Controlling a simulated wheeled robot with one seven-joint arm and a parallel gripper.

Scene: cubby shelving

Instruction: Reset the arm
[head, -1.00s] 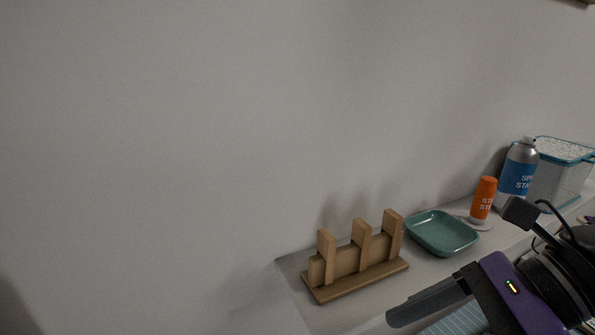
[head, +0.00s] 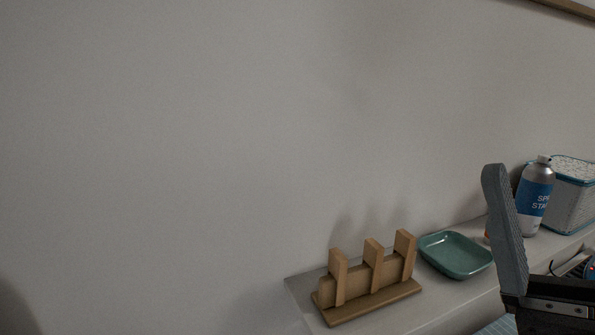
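My gripper (head: 507,235) is at the lower right of the head view, in front of the shelf top. One grey ridged finger points up from a dark gripper body, which runs off the right edge. The other finger is outside the picture. No finger stands close beside the visible one, so the gripper looks open, and I see nothing held against it. The finger hides most of an orange bottle (head: 487,232) behind it.
The shelf top (head: 420,312) carries a wooden rack (head: 370,281), a teal dish (head: 455,255), a spray can (head: 535,195) and a speckled bin with a teal rim (head: 573,200). A wooden edge (head: 565,8) shows at the top right. The wall at left is bare.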

